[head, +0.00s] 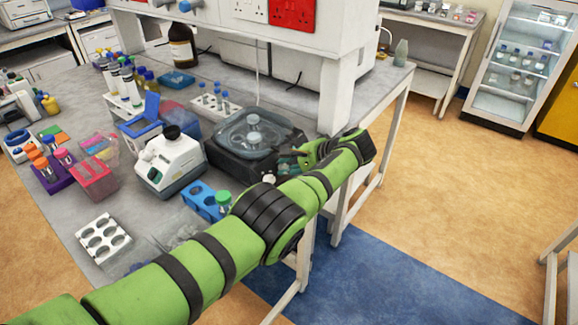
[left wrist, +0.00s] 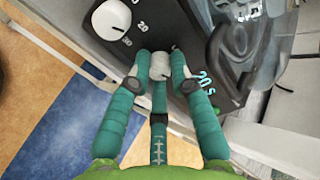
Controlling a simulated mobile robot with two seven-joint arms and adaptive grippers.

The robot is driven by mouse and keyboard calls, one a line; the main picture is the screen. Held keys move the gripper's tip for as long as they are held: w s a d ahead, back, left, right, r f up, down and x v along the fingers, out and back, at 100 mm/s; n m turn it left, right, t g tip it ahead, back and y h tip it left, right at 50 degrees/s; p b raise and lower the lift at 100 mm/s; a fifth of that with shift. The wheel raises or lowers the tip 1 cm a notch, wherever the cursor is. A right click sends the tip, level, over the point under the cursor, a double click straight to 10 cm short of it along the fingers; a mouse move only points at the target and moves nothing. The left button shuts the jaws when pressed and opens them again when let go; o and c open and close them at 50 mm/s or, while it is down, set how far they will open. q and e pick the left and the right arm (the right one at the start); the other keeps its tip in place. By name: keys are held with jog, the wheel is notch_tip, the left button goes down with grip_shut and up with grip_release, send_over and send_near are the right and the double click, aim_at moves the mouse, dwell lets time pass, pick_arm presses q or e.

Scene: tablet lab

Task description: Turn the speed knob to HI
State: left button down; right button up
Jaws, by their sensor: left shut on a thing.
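The black machine (head: 232,160) with a clear domed lid (head: 247,136) stands near the bench's right edge. In the left wrist view a white knob (left wrist: 160,66) on its black front panel (left wrist: 150,25) sits between the two teal fingers of my left gripper (left wrist: 160,72), which is shut on it. The fingers cover the knob's sides, and its pointer and any HI mark cannot be made out. A second, larger white knob (left wrist: 112,20) with number marks lies up and left of it, free. In the head view my left gripper (head: 290,160) is at the machine's front right side.
A white instrument (head: 170,165), a blue rack (head: 204,200) with a green-capped tube and a white rack (head: 103,238) stand left of the machine, close to my left arm. A bench post (head: 337,95) rises behind the gripper.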

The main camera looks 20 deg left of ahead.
pick_arm(q)
jog(key=shift+f, duration=0.1)
dwell(0.4)
jog(key=c, duration=1.1)
grip_release()
jog(key=v, duration=1.2)
